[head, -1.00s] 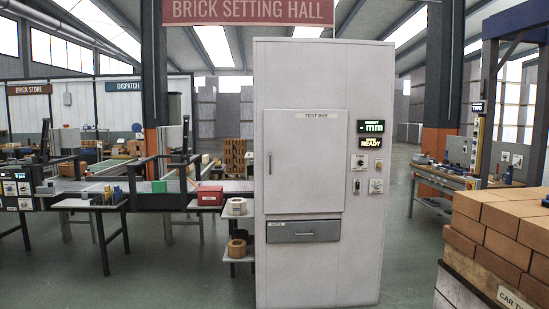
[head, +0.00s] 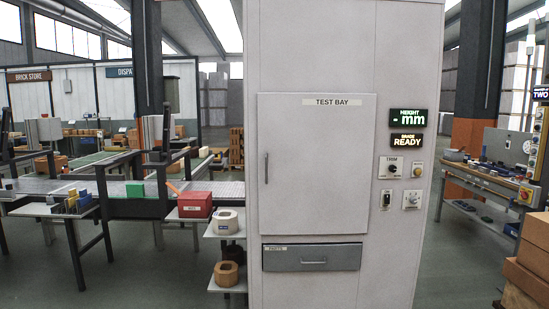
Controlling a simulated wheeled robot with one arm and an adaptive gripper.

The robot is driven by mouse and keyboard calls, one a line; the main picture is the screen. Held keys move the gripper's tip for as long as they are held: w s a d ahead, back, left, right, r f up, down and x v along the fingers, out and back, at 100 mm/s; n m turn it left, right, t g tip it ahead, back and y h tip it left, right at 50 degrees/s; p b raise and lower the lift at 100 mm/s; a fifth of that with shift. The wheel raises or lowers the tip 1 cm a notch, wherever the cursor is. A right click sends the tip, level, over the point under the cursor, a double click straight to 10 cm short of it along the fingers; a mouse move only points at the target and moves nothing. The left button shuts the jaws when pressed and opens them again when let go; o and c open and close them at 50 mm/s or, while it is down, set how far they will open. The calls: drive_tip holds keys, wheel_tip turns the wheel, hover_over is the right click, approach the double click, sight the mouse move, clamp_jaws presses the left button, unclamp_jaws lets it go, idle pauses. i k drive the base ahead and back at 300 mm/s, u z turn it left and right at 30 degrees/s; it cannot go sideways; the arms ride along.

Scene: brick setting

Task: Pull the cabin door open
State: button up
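The tall white cabinet (head: 350,25) stands in the middle of the head view. Its door (head: 318,200), labelled TEST BAY, is shut flush in the front face. A slim vertical handle (head: 266,168) sits on the door's left side. Below the door is a grey drawer (head: 312,257), which is closed. My gripper is not in the head view.
Right of the door are lit displays (head: 408,119) and a trim knob (head: 391,167). A red box (head: 195,204) stands on a bench.

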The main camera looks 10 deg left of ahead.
sight(316, 150)
drive_tip(key=i, duration=1.1)
drive_tip(key=u, duration=1.25)
drive_tip(key=i, duration=1.15)
drive_tip(key=u, duration=2)
drive_tip(key=i, duration=0.45)
drive_tip(key=z, duration=2.1)
